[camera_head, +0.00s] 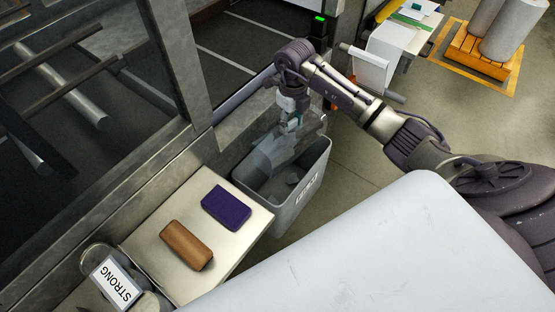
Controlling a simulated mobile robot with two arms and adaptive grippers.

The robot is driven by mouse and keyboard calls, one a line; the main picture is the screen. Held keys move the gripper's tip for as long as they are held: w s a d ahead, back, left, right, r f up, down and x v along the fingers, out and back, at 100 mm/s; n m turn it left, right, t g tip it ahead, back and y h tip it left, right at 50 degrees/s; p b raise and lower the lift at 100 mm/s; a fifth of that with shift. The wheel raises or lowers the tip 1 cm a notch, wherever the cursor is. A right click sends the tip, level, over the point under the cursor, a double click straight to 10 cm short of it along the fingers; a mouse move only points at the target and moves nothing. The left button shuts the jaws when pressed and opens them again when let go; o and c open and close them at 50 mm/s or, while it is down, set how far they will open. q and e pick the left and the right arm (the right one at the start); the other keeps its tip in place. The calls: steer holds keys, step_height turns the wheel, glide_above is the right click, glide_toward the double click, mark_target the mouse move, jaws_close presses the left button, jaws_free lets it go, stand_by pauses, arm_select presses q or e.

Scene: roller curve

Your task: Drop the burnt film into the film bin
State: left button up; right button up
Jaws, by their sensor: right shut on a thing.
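The film bin (303,197) is a grey open-topped bin with a white label, standing on the floor in the middle. My right gripper (290,122) is above its far side, pointing down, shut on the burnt film (280,148). The film is a thin, greyish see-through sheet that hangs from the fingers over the bin's opening. Its lower part overlaps the opening in the picture, and I cannot tell how deep it reaches. Small grey scraps (291,180) show inside the bin. My left gripper is out of view.
A metal shelf (232,256) left of the bin holds a purple block (226,208) and a brown block (186,245). A "STRONG" sign (117,284) is at bottom left. A metal-framed machine fills the left. Open floor lies right of the bin.

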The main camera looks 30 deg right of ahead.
steer(key=shift+s+f+b, duration=0.15)
steer(key=shift+f+b, duration=0.4)
steer(key=shift+f, duration=0.25)
step_height(320, 180, down, 4)
steer(key=b, duration=0.3)
steer(key=o, duration=1)
step_height(320, 180, up, 12)
